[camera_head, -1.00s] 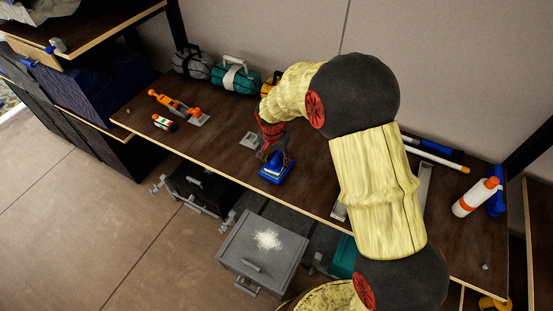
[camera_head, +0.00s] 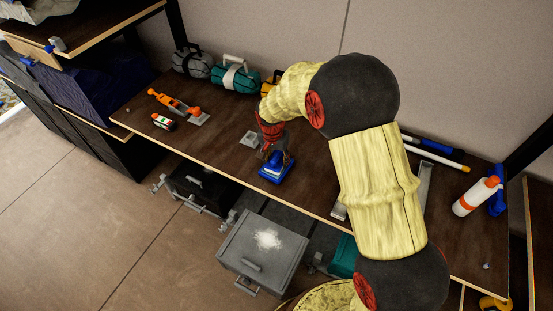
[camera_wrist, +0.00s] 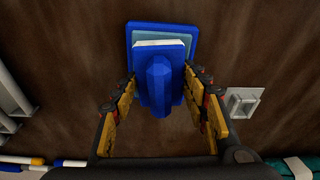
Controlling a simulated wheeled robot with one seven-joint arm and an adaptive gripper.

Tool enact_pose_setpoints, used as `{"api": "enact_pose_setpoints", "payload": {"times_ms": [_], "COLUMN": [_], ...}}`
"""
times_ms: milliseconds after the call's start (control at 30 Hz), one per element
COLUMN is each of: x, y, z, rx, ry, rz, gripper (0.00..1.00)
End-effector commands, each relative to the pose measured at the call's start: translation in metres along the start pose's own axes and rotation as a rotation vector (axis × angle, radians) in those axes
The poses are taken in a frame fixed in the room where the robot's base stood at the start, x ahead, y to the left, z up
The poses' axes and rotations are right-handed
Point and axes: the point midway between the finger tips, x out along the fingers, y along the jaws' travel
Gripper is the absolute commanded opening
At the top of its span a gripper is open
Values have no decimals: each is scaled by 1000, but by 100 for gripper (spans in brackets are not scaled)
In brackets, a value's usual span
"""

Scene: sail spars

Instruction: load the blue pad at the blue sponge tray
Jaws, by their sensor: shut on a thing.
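The blue pad (camera_wrist: 161,88) has a chunky blue handle and a white layer along its far edge. My gripper (camera_wrist: 160,84) is shut on it, with a finger on either side of the handle. The blue sponge tray (camera_wrist: 193,33), with a lighter blue inside, lies on the brown shelf under the pad. The pad covers much of the tray in the wrist view; whether its face touches the sponge is hidden. In the head view my gripper (camera_head: 276,152) points down over the blue tray (camera_head: 274,178), near the shelf's front edge.
An orange tool (camera_head: 175,103) and a small bottle (camera_head: 163,122) lie to the left. A white-and-orange bottle (camera_head: 475,197) is at the right. A grey box (camera_head: 262,255) stands below the front edge.

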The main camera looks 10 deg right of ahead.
Motion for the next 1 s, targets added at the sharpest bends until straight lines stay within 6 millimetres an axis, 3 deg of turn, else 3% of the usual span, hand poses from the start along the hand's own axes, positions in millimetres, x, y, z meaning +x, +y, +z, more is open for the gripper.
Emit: {"api": "enact_pose_setpoints", "payload": {"times_ms": [467, 1000], "x": [-1, -39], "y": [1, 0], "z": [1, -6], "rx": [0, 0], "ry": [-2, -1], "rz": [2, 0], "gripper": [25, 25]}}
